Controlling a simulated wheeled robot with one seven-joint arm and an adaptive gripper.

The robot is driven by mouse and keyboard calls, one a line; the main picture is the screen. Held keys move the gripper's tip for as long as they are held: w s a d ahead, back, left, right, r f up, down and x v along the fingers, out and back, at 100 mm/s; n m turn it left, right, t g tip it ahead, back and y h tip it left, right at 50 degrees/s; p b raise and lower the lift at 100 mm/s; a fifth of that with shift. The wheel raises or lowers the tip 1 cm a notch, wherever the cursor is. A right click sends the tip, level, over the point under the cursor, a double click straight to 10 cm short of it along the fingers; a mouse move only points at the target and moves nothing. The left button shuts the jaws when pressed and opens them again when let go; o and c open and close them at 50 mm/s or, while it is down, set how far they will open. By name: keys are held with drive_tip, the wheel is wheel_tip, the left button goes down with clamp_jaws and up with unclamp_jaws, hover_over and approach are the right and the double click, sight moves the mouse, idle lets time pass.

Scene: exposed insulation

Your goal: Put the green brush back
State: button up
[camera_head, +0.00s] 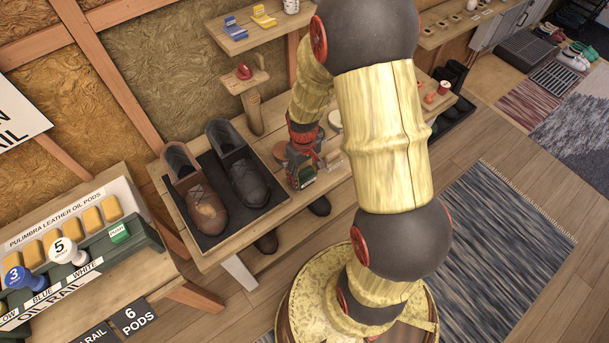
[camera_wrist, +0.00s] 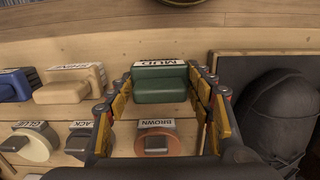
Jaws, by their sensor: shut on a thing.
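The green brush (camera_wrist: 160,88), with a label reading MUD on top, sits between the two fingers of my gripper (camera_wrist: 163,95) in the wrist view. The fingers are shut on it, one on each side. In the head view my gripper (camera_head: 304,168) is low over the bench, right of the dark shoe. I cannot tell whether the brush touches the wood. A cream brush (camera_wrist: 70,87) and a blue brush (camera_wrist: 14,86) stand in a row to its left in the wrist view.
Round tins, one labelled BROWN (camera_wrist: 156,142), lie near the brushes. A brown shoe (camera_head: 195,190) and a dark shoe (camera_head: 238,165) stand on a black mat (camera_head: 230,215) on the bench. My arm hides part of the bench.

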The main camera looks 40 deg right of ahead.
drive_tip(key=shift+f, duration=0.2)
drive_tip(key=o, duration=1.2)
drive_tip(key=shift+o, duration=0.6)
